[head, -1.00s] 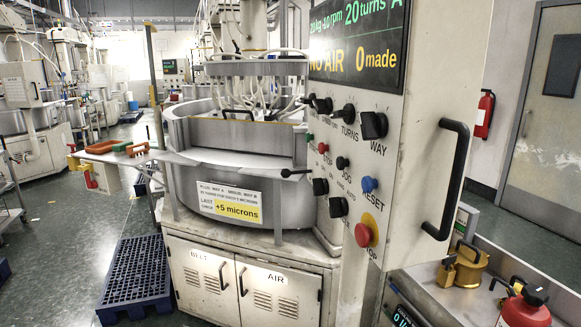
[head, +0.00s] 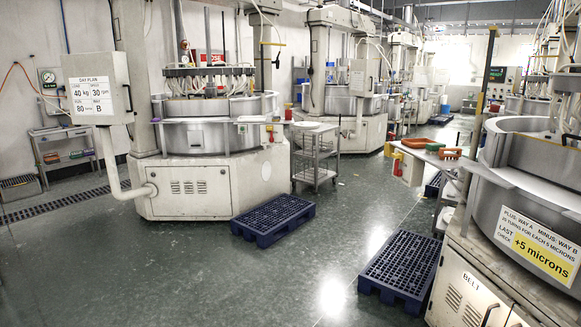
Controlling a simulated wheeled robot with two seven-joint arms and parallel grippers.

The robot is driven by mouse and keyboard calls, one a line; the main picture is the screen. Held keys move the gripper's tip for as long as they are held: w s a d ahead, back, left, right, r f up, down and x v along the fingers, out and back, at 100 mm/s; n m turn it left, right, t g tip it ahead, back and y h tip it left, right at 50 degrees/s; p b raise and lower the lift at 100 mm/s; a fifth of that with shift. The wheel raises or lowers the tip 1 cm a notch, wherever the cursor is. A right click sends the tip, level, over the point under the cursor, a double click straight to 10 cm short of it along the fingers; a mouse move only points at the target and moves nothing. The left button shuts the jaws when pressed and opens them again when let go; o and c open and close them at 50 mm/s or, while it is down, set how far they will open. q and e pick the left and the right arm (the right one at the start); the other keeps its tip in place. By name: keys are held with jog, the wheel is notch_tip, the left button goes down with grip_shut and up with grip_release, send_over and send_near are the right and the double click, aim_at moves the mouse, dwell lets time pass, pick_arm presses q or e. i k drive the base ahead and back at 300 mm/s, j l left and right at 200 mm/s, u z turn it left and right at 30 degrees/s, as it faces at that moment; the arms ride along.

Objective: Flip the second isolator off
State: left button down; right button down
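I cannot pick out any isolator in this view. A pale wall-side cabinet (head: 97,87) with a dark handle and a "DAY PLAN" sheet (head: 90,87) stands at the left, but no isolator switch shows on it. Neither of my grippers is in view.
A lapping machine (head: 205,185) stands left of centre and another (head: 535,200) at the right edge. Blue pallets (head: 273,217) (head: 402,265) lie on the floor. A grey trolley (head: 314,155) stands between machines. The green floor (head: 190,275) at front left is clear.

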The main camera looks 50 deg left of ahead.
aim_at(397, 172)
jog(key=u, duration=1.05)
jog(key=i+j, duration=0.15)
jog(key=i, duration=0.4)
jog(key=i+j, duration=0.15)
jog(key=i, duration=0.4)
jog(key=i+j, duration=0.15)
jog(key=i, duration=0.4)
jog(key=i+j, duration=0.1)
jog(key=i, duration=0.45)
jog(key=i+j, duration=0.15)
jog(key=i, duration=0.35)
jog(key=i+j, duration=0.15)
jog(key=i, duration=0.4)
jog(key=i+j, duration=0.15)
jog(key=i, duration=0.4)
jog(key=l+z, duration=0.05)
